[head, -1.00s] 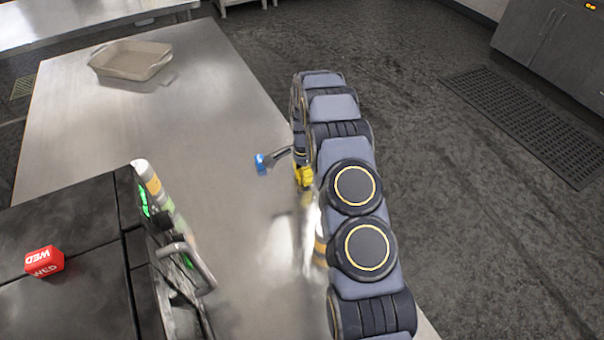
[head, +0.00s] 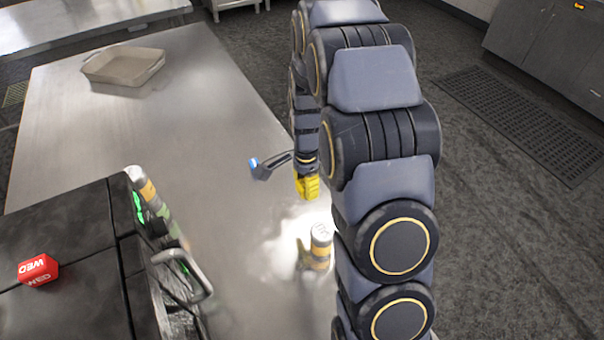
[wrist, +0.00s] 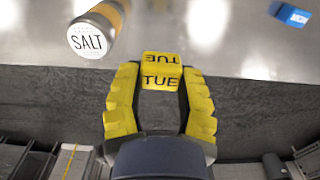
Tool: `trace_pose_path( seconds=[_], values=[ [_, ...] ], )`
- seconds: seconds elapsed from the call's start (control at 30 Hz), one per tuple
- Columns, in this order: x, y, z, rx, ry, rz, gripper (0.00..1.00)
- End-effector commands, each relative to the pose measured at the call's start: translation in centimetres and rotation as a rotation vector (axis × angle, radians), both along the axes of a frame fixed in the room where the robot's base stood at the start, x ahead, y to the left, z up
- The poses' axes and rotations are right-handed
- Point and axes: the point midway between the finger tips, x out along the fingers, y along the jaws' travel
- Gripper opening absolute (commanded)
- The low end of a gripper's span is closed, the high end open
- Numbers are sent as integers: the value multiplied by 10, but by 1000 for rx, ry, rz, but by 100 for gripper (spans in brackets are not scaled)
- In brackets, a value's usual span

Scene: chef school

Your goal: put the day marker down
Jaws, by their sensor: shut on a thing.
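A yellow cube (wrist: 161,77) marked TUE, the day marker, is between the yellow fingertips of my gripper (wrist: 160,85) in the wrist view. My gripper is shut on it. In the head view my gripper (head: 307,187) points down over the right part of the steel table (head: 210,140). There the cube cannot be told apart from the yellow fingers. I cannot tell whether the cube touches the table.
A SALT shaker (head: 320,245) stands close to my gripper. A beige tray (head: 124,66) is at the far left. The table's middle is clear.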

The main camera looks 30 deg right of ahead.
Motion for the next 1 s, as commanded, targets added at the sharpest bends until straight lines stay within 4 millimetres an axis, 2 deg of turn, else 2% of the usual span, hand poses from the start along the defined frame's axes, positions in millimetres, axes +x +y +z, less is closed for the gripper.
trace_pose_path(
  seconds=[0.2, 0.53, 0.67, 0.77, 1.0],
  values=[
    [-16, 6, 7, 1, 1, -1, 11],
    [-14, 9, 11, 0, -1, 21, 11],
    [7, 21, 25, -2, -6, 107, 11],
    [31, 39, 45, -2, -7, 220, 11],
    [82, 105, 105, -4, -10, 530, 11]
  ],
)
